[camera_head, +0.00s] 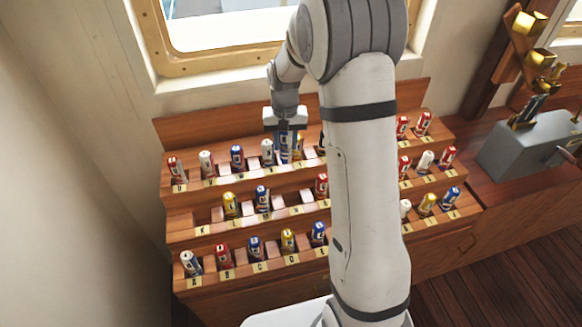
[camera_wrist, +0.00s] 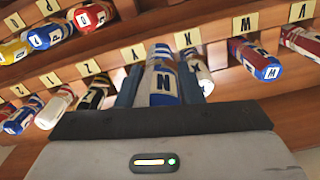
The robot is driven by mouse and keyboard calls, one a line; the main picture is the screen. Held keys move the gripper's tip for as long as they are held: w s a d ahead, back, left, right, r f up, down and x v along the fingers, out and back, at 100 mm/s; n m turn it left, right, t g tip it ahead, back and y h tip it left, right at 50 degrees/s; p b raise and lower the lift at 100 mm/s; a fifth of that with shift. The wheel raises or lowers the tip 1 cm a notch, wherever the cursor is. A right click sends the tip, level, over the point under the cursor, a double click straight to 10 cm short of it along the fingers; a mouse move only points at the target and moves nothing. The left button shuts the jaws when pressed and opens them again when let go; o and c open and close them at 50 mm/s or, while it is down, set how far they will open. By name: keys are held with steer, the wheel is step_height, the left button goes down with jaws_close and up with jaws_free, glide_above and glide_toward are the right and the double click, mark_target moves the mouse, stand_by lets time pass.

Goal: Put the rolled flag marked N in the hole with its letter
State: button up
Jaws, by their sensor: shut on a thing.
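My gripper (camera_head: 285,132) is shut around a rolled blue-and-white flag (camera_wrist: 163,72), which also shows below the jaws in the head view (camera_head: 285,152). The wrist view (camera_wrist: 165,85) shows the letter N on its end, between the two fingers. The flag is at the top row of the rack (camera_head: 190,225), beside a white flag (camera_head: 267,152). I cannot tell whether its lower end is in a hole or clear of it. In the head view a bare slot (camera_head: 294,199) shows in the middle row; its small label, perhaps N, is hard to read.
Rolled flags stand close on both sides of my gripper, including a blue one (camera_wrist: 255,58) and a dark one (camera_wrist: 97,92) in the wrist view. My arm hides the rack's middle columns. A window (camera_head: 215,35) is behind the rack, and a grey box (camera_head: 530,145) is at the right.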

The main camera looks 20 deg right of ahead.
mark_target(296, 211)
steer(key=s+f+n+p, duration=0.2)
steer(key=s+f+n, duration=0.1)
steer(key=s+f, duration=0.3)
steer(key=shift+s+f+b, duration=0.2)
steer(key=shift+f+b, duration=0.9)
steer(key=shift+f, duration=0.25)
steer(key=shift+s+f+b, duration=0.2)
steer(key=shift+f+b, duration=0.85)
steer(key=shift+f, duration=0.25)
steer(key=shift+s+f+b, duration=0.2)
steer(key=shift+f+b, duration=0.9)
steer(key=shift+f, duration=0.25)
steer(key=o, duration=1.1)
